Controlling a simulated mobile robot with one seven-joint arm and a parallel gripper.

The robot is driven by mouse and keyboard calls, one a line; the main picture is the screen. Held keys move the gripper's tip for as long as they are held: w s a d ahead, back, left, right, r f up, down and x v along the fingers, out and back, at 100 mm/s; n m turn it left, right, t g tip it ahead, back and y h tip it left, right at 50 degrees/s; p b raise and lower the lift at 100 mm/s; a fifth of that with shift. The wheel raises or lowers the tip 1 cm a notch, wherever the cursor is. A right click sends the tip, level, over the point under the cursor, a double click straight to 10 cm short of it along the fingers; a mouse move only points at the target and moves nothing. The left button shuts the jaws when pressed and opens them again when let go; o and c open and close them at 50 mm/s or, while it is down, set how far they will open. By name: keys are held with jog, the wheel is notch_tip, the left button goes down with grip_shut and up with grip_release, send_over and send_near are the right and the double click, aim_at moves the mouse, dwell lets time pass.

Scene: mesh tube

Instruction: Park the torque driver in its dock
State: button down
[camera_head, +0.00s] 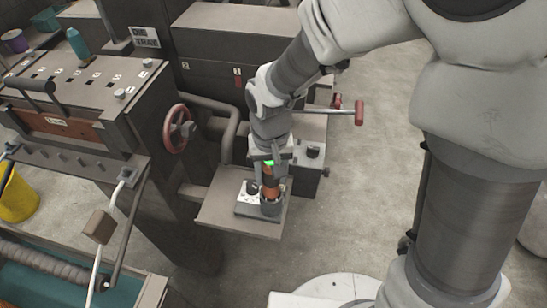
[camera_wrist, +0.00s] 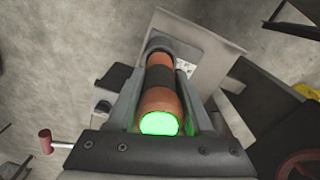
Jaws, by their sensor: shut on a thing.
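The torque driver (camera_wrist: 160,105) is an orange-brown cylinder with a dark band and a bright green lit end. My gripper (camera_wrist: 160,92) is shut on it, with one finger on each side. In the head view my gripper (camera_head: 270,172) points down over a small shelf and the driver (camera_head: 268,187) stands about upright in it. The driver's lower end is at a dark grey round holder (camera_head: 270,207), which looks like the dock, beside a pale plate with a black knob (camera_head: 252,187). I cannot tell how deep the driver sits in the holder.
The shelf (camera_head: 225,215) juts from a dark machine with a red handwheel (camera_head: 178,129). A grey box with a knob (camera_head: 309,160) stands right of my gripper, and a red-ended crank handle (camera_head: 358,113) sticks out behind.

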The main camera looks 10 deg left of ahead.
jog(key=shift+f+b, duration=0.9)
jog(key=shift+f, duration=0.2)
dwell(0.8)
jog(key=shift+c, duration=1.1)
grip_release()
notch_tip(320, 180, up, 17)
jog(key=shift+d+r+p, duration=0.1)
jog(key=shift+r+p, duration=0.1)
jog(key=shift+p, duration=0.9)
jog(key=s+d+r+m+t, duration=0.1)
jog(key=s+d+t, duration=0.1)
jog(key=d, duration=0.4)
jog(key=s+d+r+t, duration=0.1)
jog(key=s+d+r, duration=0.1)
jog(key=d, duration=0.5)
jog(key=s+d+r+m+t, duration=0.1)
jog(key=s+d+r+t, duration=0.1)
jog(key=d, duration=0.4)
jog(key=shift+s+d+m+t, duration=0.3)
jog(key=shift+s+d, duration=0.1)
jog(key=shift+s, duration=0.4)
